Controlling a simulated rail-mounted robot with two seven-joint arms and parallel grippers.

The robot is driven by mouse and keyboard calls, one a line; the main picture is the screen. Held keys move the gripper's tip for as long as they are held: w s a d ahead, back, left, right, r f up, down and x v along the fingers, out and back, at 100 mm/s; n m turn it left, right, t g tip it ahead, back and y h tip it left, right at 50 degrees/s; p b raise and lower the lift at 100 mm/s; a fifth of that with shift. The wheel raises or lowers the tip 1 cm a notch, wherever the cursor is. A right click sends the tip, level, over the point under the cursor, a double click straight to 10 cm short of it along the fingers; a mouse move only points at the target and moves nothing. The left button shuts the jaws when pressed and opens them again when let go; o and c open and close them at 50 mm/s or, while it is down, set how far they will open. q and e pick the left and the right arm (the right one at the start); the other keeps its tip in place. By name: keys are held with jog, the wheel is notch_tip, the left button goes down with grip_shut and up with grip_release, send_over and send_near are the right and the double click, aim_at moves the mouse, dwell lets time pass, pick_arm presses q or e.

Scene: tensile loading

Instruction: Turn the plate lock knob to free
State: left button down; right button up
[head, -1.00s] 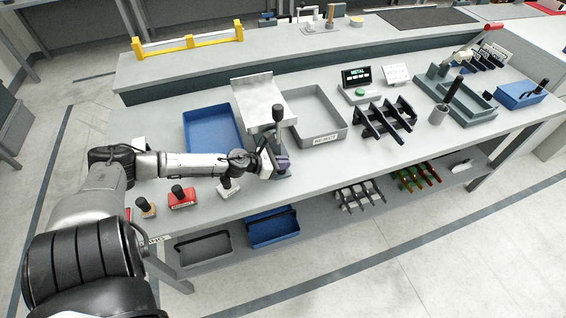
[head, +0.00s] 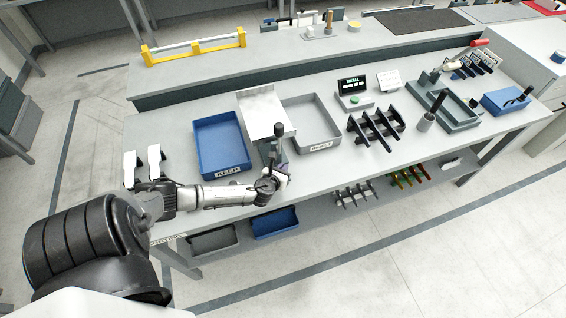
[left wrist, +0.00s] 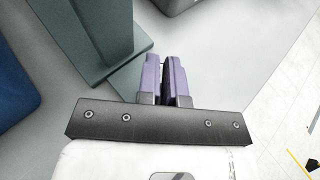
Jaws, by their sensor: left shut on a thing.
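My left gripper (head: 280,174) is at the front edge of the bench, by the base of the grey stand that carries a tilted light metal plate (head: 258,108). A black-topped post (head: 278,131) rises just above it. In the left wrist view its purple fingers (left wrist: 166,80) are shut on a narrow dark piece (left wrist: 166,72), which I take to be the plate lock knob. Most of the knob is hidden between the fingers, so its turn angle cannot be told. A grey upright (left wrist: 90,35) stands beside the fingers. My right gripper is not in view.
A blue KEEP tray (head: 222,165) is left of the stand and a grey REJECT tray (head: 312,118) is right of it. A black rack (head: 376,130) is further right. Bins (head: 275,223) sit on the shelf below.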

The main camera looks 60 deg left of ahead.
pick_arm(q)
jog(key=shift+d+r+n+g+y+p, duration=0.1)
jog(key=shift+r+n+g+y+p, duration=0.15)
jog(key=shift+n+g+y+p, duration=0.6)
jog(key=n+g+y+p, duration=0.1)
jog(key=n+g+y, duration=0.1)
jog(key=n, duration=0.1)
jog(key=shift+f+n+g+y+p, duration=0.15)
jog(key=shift+n+g+y+p, duration=0.2)
jog(key=shift+n+g+y, duration=0.6)
jog(key=shift+s+a+n+g+y, duration=0.1)
jog(key=shift+n+g+y, duration=0.05)
jog(key=shift+n+g, duration=0.5)
jog(key=shift+s+a+n+g+y, duration=0.1)
jog(key=shift+n+g+y, duration=0.05)
jog(key=shift+n+g, duration=0.5)
jog(key=shift+g, duration=0.3)
jog(key=c, duration=1.3)
grip_release()
jog(key=shift+d, duration=0.1)
